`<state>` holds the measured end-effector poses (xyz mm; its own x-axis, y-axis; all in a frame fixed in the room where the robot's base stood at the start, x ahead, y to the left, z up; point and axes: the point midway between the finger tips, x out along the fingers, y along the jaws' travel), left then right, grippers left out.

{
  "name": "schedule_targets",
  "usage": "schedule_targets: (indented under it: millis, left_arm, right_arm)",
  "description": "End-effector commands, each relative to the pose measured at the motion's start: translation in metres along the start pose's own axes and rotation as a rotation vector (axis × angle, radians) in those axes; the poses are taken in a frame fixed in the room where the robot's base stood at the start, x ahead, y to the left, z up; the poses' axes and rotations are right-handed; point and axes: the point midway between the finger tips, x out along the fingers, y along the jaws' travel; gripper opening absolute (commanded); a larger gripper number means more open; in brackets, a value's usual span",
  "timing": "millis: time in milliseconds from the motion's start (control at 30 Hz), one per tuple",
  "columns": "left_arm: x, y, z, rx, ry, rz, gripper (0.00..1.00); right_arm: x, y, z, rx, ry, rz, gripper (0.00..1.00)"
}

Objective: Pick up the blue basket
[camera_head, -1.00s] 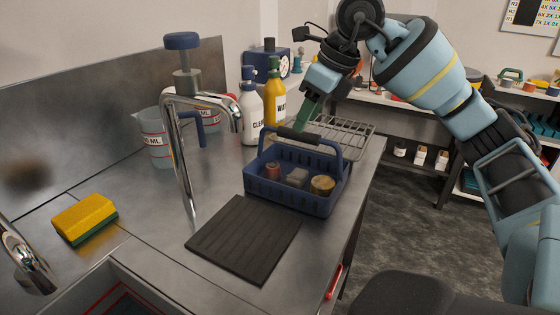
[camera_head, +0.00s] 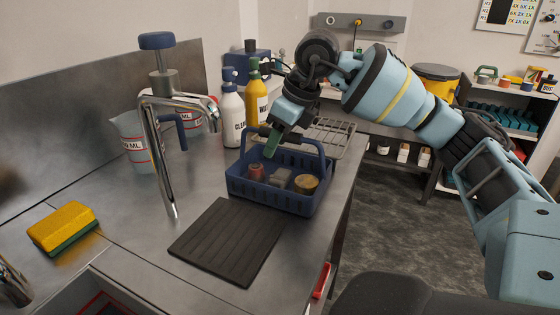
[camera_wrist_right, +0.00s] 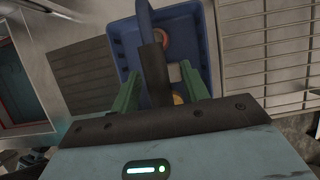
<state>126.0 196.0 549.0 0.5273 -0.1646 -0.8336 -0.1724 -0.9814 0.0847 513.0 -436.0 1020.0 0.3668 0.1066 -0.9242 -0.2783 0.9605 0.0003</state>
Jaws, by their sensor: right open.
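The blue basket (camera_head: 278,197) stands upright on the steel counter, with a few small items inside. Its arched handle has a dark grip sleeve, which the gripper partly hides in the head view. My right gripper (camera_head: 272,146) is open at the top of the handle, its green fingers pointing down. In the right wrist view the dark handle grip (camera_wrist_right: 155,72) runs between the two spread green fingers of the right gripper (camera_wrist_right: 161,90), and the basket (camera_wrist_right: 124,43) lies beyond. I cannot tell whether either finger touches the handle. My left gripper is not in view.
A dark ribbed mat (camera_head: 228,242) lies in front of the basket. A wire rack (camera_head: 330,135) lies behind it. A white bottle (camera_head: 232,115) and a yellow bottle (camera_head: 254,95) stand close behind to the left. The tap (camera_head: 158,150) rises at left, near a yellow sponge (camera_head: 63,226).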

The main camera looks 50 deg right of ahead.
Motion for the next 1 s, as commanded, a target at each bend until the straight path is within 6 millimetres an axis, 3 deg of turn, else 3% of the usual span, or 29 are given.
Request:
schedule_targets:
  millis: [1000]
  left_arm:
    - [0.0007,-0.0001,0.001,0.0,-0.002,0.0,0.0]
  right_arm:
    - [0.0097,0.0001,-0.002,0.0,-0.001,0.0,0.45]
